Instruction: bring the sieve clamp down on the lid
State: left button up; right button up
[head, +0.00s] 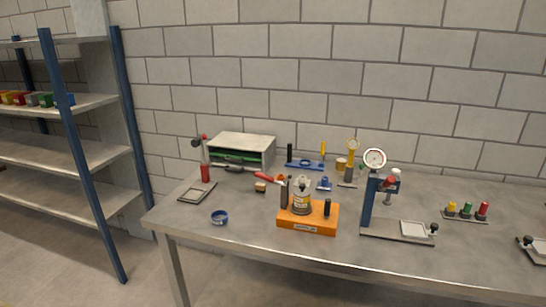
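An orange sieve shaker base (306,225) stands near the front middle of the table. A small metal sieve stack (302,198) with a yellowish label sits on it, its top looking like a grey lid. A dark post (284,194) rises at the left of the stack, and a short black post (327,208) stands at the right. A red-handled lever (267,177) reaches up and left from the left post's top. It looks like the clamp, swung away from the lid, but it is too small to be sure. Neither of my grippers is in view.
A press with a round dial (374,159) stands right of the shaker. A blue ring (220,217) and a flat tray (197,192) lie left. A grey cabinet (243,147) is behind. Colored knobs (467,210) sit far right. The table front (250,240) is clear.

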aim_at(260, 175)
jog(key=i+j, duration=0.3)
jog(key=i, duration=0.15)
jog(key=i+j, duration=0.35)
jog(key=i+u, duration=0.05)
jog(key=i, duration=0.05)
